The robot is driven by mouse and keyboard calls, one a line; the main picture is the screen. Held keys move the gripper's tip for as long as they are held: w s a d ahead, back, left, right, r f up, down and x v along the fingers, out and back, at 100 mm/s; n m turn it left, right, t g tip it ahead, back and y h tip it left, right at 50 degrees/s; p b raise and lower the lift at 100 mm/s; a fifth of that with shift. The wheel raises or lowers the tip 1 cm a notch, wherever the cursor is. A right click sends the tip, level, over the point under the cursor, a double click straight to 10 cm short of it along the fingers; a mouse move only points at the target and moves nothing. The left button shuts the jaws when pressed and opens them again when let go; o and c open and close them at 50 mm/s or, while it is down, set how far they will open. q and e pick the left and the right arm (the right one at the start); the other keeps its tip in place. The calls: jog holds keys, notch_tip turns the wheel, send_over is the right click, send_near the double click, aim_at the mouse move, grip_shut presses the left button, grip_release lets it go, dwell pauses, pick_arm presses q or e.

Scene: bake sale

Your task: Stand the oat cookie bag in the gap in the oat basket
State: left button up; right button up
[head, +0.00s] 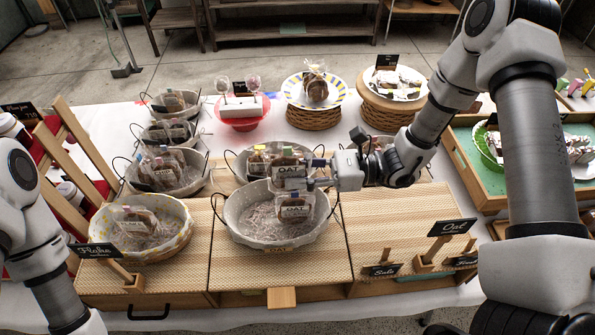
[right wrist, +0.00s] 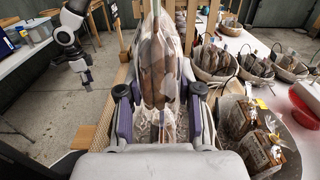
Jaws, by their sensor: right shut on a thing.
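The oat cookie bag (head: 289,172), clear with brown cookies and an "OAT" label, is upright in my right gripper (head: 313,178). It hangs over the back part of the oat basket (head: 238,228), a round grey basket with shredded paper inside. A second oat bag (head: 294,210) stands in the basket, in front of the held one. In the right wrist view the held bag (right wrist: 160,65) is between the two fingers; I cannot tell whether its bottom touches the paper. My left arm is at the left edge of the head view, with its gripper outside that picture.
A basket with a yellow pattern (head: 183,247) stands to the left, and a filled basket (head: 233,170) is just behind the oat basket. The middle of that right board is bare.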

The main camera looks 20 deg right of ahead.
jog(key=shift+f+b, duration=0.35)
jog(key=o, duration=0.8)
jog(key=shift+r+p, duration=0.65)
jog(key=shift+p, duration=0.15)
jog(key=shift+d, duration=0.3)
jog(key=v, duration=1.1)
jog(key=shift+s+d, duration=0.15)
jog(key=shift+s, duration=0.05)
